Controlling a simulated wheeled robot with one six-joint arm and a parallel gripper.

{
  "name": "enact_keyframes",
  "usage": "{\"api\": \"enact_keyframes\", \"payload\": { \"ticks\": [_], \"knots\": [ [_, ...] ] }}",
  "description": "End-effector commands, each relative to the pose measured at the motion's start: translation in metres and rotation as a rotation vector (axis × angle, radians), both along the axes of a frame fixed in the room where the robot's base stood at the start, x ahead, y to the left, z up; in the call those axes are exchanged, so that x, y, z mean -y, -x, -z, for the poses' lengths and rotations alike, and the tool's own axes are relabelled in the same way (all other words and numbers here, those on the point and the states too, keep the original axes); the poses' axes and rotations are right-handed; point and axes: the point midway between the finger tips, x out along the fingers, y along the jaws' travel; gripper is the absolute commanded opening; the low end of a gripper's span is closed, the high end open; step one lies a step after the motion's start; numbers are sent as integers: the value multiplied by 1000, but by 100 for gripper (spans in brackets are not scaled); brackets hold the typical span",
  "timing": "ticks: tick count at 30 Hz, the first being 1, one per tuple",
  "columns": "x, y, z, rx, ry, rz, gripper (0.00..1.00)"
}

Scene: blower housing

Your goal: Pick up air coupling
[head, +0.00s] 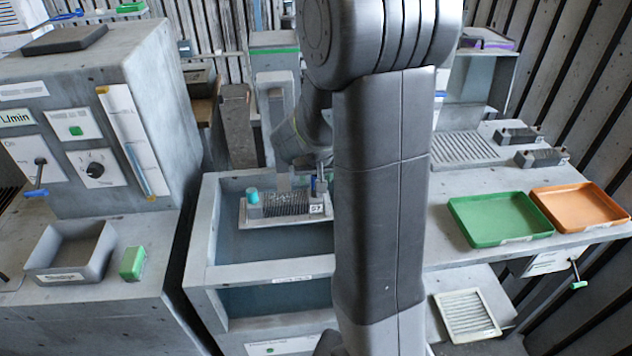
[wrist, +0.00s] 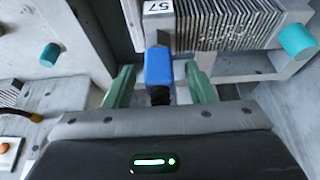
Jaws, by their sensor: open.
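A blue block-shaped piece with a black ribbed end, which I take to be the air coupling (wrist: 159,68), is in the wrist view just below a grey finned unit. It also shows small in the head view (head: 313,187), partly hidden by my arm. My gripper (wrist: 160,75) is open, with one green finger on each side of the blue piece. Narrow gaps appear to show between the fingers and the piece. In the head view my gripper is mostly hidden behind my arm.
The finned unit (wrist: 225,25) bears a "57" tag and has a teal knob (wrist: 297,40) at its right end. It sits in a grey bench recess (head: 262,243). A green tray (head: 500,217) and an orange tray (head: 580,207) lie at right. A control cabinet (head: 150,85) stands at left.

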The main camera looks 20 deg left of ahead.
Motion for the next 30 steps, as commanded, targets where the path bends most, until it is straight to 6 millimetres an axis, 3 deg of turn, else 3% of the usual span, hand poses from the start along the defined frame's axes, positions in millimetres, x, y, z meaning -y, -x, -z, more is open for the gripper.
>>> {"api": "enact_keyframes", "payload": {
  "ticks": [5, 12, 22, 30],
  "knots": [
    [0, 0, 0, 0, 0, 0, 48],
    [0, 0, 0, 0, 0, 0, 1],
    [0, -1, -6, 3, -2, 1, 0],
    [-1, -1, -54, 7, -7, 0, 0]
  ]
}}
